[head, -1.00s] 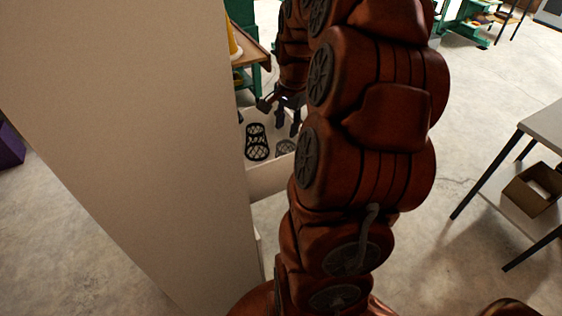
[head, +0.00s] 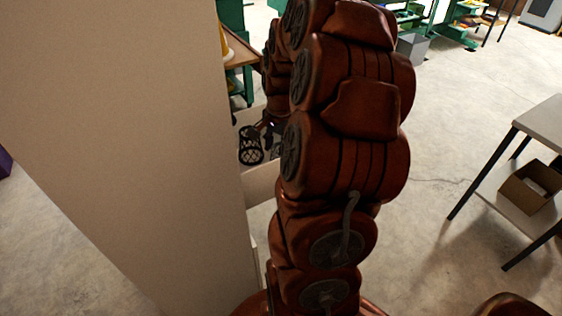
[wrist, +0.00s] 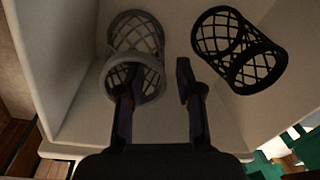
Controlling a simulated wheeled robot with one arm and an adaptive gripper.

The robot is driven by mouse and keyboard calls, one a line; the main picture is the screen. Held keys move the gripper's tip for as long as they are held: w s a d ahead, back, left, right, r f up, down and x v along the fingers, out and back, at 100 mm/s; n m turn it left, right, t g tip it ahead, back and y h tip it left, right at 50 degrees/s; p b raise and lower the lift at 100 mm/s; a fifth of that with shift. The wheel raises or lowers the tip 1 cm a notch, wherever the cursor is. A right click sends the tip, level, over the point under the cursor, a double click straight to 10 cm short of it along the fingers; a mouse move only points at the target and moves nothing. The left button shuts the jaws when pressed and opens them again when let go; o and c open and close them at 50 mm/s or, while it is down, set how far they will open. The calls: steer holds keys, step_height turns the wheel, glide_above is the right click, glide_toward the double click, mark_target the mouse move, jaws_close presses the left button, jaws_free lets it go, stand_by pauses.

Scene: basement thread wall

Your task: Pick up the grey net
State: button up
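The grey net (wrist: 148,34) is an open mesh cylinder lying in a pale bin, left of centre in the wrist view. My gripper (wrist: 156,80) is open, its two dark fingers apart. The left finger overlaps the near ring of the grey net; I cannot tell whether it is inside the ring or only in front of it. The right finger is in the gap right of the grey net. A black net (wrist: 238,48) lies to the right, apart from the fingers. It also shows in the head view (head: 250,146), where my arm mostly hides the grey net.
The pale bin (wrist: 72,85) has a raised wall at the left. A tall beige panel (head: 130,150) stands left of my arm. A table (head: 543,122) with a cardboard box (head: 530,188) stands at the right. The floor between is clear.

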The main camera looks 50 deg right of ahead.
steer(key=f, duration=0.3)
steer(key=shift+w+f+p, duration=0.1)
steer(key=shift+w+p, duration=0.15)
steer(key=shift+p, duration=0.05)
steer(key=shift+c, duration=0.4)
jaws_close()
